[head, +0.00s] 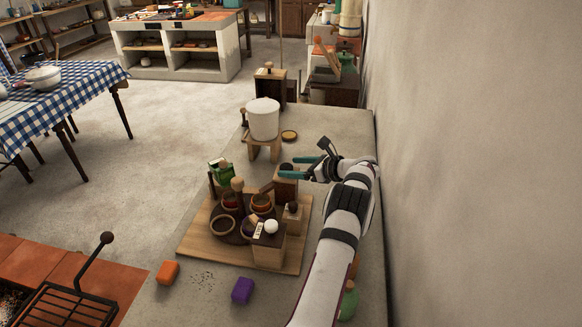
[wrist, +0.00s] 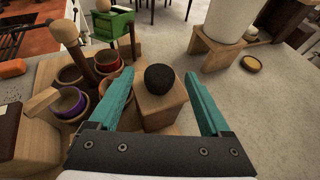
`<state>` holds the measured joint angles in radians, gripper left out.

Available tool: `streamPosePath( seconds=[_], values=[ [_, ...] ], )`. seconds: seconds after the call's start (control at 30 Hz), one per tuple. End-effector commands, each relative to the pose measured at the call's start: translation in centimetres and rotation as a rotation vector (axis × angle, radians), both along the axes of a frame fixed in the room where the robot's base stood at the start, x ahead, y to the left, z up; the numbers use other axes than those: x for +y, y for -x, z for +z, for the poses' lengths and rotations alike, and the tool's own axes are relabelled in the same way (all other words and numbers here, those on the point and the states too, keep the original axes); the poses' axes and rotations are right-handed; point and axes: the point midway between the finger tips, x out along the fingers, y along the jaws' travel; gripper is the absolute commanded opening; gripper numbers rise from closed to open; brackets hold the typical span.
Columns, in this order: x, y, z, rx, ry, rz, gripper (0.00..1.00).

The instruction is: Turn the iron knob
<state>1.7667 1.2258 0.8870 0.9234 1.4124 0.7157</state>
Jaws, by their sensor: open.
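The iron knob is a dark round ball on a small light wooden block. It shows in the head view (head: 292,207) and near the middle of the wrist view (wrist: 159,78). My gripper, with teal fingers, is open and empty in the head view (head: 288,170). In the wrist view my gripper (wrist: 160,85) has one finger on each side of the knob in the picture. Clear gaps show on both sides, and no contact is visible. How far the fingertips are above or short of the knob is hard to tell.
A wooden board (head: 195,240) holds several small bowls and a block with a white knob (head: 271,227). A green box (wrist: 108,24) stands behind the knob. A white bucket (head: 263,119) sits on a wooden stand. Orange (head: 168,272) and purple (head: 242,290) blocks lie in front. A wall rises at the right.

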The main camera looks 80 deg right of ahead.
Motion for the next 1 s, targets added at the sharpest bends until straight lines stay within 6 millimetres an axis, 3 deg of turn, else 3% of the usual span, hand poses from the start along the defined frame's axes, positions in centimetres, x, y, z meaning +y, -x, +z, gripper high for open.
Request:
streamPosePath(
  seconds=[0.1, 0.3, 0.77, 0.87, 0.97, 1.0],
  values=[
    [1.0, 2.4, 1.1, -0.001, 0.001, -0.003, 0.81],
    [2.2, 5.1, 2.3, 0.0, -0.001, 0.0, 0.81],
    [2.4, 5.3, 2.5, 0.0, -0.001, 0.002, 0.81],
    [3.0, 3.2, 3.2, 0.022, 0.01, 0.053, 0.81],
    [6.0, -3.8, 5.3, 0.097, 0.046, 0.224, 0.81],
    [8.2, -7.5, 6.4, 0.14, 0.07, 0.325, 0.81]
  ],
)
